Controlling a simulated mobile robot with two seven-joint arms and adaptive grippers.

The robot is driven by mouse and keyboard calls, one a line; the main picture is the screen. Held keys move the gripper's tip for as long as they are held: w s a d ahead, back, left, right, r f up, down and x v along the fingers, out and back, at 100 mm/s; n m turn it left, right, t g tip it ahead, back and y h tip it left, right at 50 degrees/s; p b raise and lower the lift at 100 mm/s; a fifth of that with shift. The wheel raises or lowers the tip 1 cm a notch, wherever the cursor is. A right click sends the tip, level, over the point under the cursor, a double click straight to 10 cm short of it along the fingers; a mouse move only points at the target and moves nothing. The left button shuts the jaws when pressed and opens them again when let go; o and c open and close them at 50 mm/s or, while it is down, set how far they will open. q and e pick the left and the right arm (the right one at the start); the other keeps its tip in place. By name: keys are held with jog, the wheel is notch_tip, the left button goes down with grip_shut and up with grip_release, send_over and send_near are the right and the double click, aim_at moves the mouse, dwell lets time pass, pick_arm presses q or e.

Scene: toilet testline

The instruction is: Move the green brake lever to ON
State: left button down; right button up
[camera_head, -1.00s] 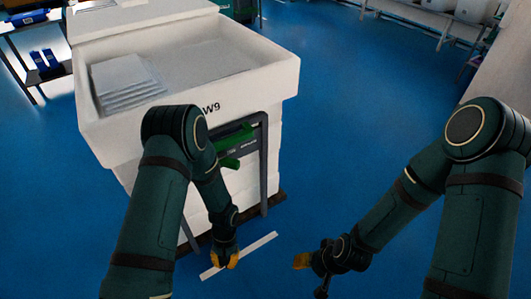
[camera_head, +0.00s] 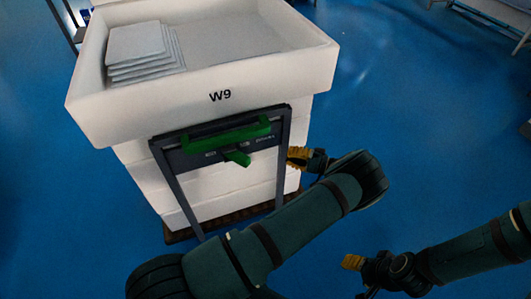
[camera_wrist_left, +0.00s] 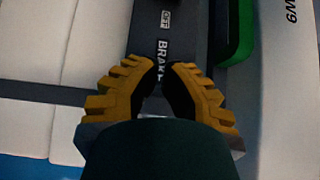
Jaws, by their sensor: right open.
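The green brake lever (camera_head: 237,158) sticks out from the middle of a dark panel (camera_head: 205,154) on the front of the white W9 cart. A longer green handle bar (camera_head: 226,134) is above it. My left gripper (camera_head: 298,157) is beside the panel's right end, apart from the lever. In the left wrist view its yellow fingers (camera_wrist_left: 158,72) are apart and empty, facing the BRAKE lettering. Part of a green piece (camera_wrist_left: 241,35) shows at upper right there; the lever is not clearly seen. My right gripper (camera_head: 352,263) is open and empty, low at right.
The cart's white basin (camera_head: 285,72) overhangs the panel and holds a stack of white plates (camera_head: 138,45). Dark frame legs (camera_head: 179,200) stand below the panel.

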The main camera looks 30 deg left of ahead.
aim_at(237, 157)
pick_arm(q)
jog(key=shift+s, duration=0.15)
jog(key=shift+a, duration=0.15)
jog(key=a, duration=0.3)
jog(key=s+a, duration=0.1)
jog(key=a, duration=0.5)
jog(key=shift+s+a, duration=0.4)
jog(key=shift+s, duration=0.85)
jog(key=shift+s+a, duration=0.15)
jog(key=shift+s, duration=0.8)
